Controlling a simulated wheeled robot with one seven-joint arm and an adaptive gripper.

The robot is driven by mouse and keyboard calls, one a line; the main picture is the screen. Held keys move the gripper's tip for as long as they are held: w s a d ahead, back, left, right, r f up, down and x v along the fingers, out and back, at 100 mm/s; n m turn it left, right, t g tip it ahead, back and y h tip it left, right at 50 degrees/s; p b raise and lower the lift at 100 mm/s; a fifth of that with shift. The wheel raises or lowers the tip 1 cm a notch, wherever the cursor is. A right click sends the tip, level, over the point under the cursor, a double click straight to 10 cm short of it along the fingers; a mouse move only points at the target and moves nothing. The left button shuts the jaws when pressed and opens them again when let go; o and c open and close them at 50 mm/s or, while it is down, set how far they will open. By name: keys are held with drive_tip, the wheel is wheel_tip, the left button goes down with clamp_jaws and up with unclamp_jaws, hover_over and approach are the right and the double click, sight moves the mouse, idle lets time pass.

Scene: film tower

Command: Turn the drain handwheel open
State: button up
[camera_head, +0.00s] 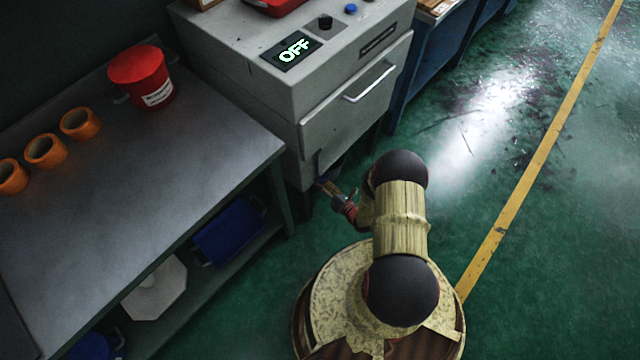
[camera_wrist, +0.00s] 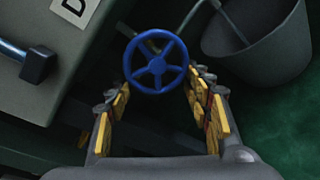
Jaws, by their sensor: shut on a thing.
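The drain handwheel (camera_wrist: 157,66) is a blue spoked wheel, seen nearly face-on at the upper middle of the wrist view. My gripper (camera_wrist: 158,84) has its yellow-padded fingers on the left and right sides of the wheel's rim, shut on it. In the head view my gripper (camera_head: 328,187) is low at the front corner of the grey machine (camera_head: 345,115). The handwheel cannot be made out there. The machine's display (camera_head: 294,50) reads OFF.
A grey bucket (camera_wrist: 262,50) stands right of the handwheel, with a thin pipe running near it. A dark handle (camera_wrist: 38,66) juts from the machine panel at left. A metal table (camera_head: 170,165) stands left of the machine. Green floor (camera_head: 560,220) at right is open.

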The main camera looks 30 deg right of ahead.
drive_tip(key=n, duration=0.2)
drive_tip(key=n+t, duration=0.1)
drive_tip(key=n, duration=0.1)
drive_tip(key=shift+w+d, duration=0.4)
drive_tip(key=shift+w+d+f+n+t+h, duration=0.1)
drive_tip(key=shift+n+t+h, duration=0.05)
drive_tip(key=shift+n, duration=0.65)
drive_tip(key=shift+d+f+n+t+h, duration=0.1)
drive_tip(key=shift+n+t+h, duration=0.05)
drive_tip(key=shift+n, duration=0.65)
drive_tip(key=o, duration=1)
drive_tip(key=shift+a+f, duration=0.1)
drive_tip(key=shift+a, duration=0.05)
drive_tip(key=s+d, duration=0.2)
drive_tip(key=s, duration=1)
